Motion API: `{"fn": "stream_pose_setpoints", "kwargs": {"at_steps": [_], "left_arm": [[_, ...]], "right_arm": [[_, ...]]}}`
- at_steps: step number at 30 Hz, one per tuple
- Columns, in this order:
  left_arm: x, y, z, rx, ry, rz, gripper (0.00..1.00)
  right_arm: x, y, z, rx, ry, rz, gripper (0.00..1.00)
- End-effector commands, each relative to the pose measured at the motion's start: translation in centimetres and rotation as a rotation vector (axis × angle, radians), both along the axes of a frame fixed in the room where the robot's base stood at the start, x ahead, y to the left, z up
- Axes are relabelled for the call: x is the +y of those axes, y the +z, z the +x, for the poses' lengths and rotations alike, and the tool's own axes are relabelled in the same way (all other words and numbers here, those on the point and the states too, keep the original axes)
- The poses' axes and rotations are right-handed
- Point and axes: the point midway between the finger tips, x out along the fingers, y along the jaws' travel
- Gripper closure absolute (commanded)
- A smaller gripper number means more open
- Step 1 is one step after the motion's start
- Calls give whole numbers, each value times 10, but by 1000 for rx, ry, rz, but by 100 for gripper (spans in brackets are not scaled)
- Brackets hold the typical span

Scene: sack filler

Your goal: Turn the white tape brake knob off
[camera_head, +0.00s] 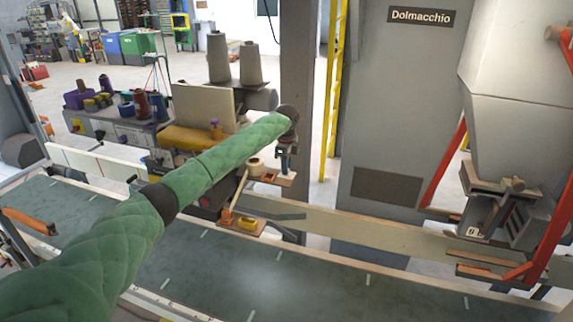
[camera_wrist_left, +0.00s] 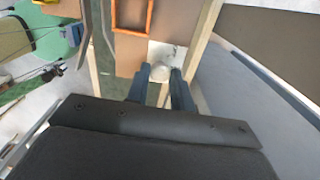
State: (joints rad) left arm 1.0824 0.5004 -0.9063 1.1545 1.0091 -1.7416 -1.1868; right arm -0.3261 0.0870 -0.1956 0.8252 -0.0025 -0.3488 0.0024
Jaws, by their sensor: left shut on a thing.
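The white tape brake knob (camera_wrist_left: 160,71) shows in the left wrist view as a pale round cap on a small light plate. My left gripper (camera_wrist_left: 161,82) has one dark finger on each side of it and is shut on it. In the head view my left gripper (camera_head: 285,164) points down at the small wooden shelf (camera_head: 287,181) of the sewing unit. The knob cannot be made out there, and its turned position cannot be read. My right gripper is not in view.
A cream tape roll (camera_head: 256,166) sits just left of the gripper. Thread cones (camera_head: 250,64) stand behind my arm. The green conveyor belt (camera_head: 320,285) runs clear in front. A grey panel (camera_head: 385,150) and filler spout (camera_head: 500,215) stand to the right.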

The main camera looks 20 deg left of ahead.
Motion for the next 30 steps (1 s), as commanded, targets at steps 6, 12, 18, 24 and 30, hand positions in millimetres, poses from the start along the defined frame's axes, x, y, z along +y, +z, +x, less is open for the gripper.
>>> {"fn": "stream_pose_setpoints", "kwargs": {"at_steps": [6, 12, 18, 24, 30], "left_arm": [[0, 2, 1, -3, 48, -1, 100], [0, 2, 1, -3, 59, -1, 100], [0, 2, 1, -3, 58, -1, 100], [0, 2, 1, -3, 58, -1, 55], [0, 1, 0, -2, 58, 0, 55]], "right_arm": [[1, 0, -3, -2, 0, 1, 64], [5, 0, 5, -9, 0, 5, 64], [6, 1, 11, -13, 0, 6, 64], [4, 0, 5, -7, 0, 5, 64], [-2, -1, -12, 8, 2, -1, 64]]}}
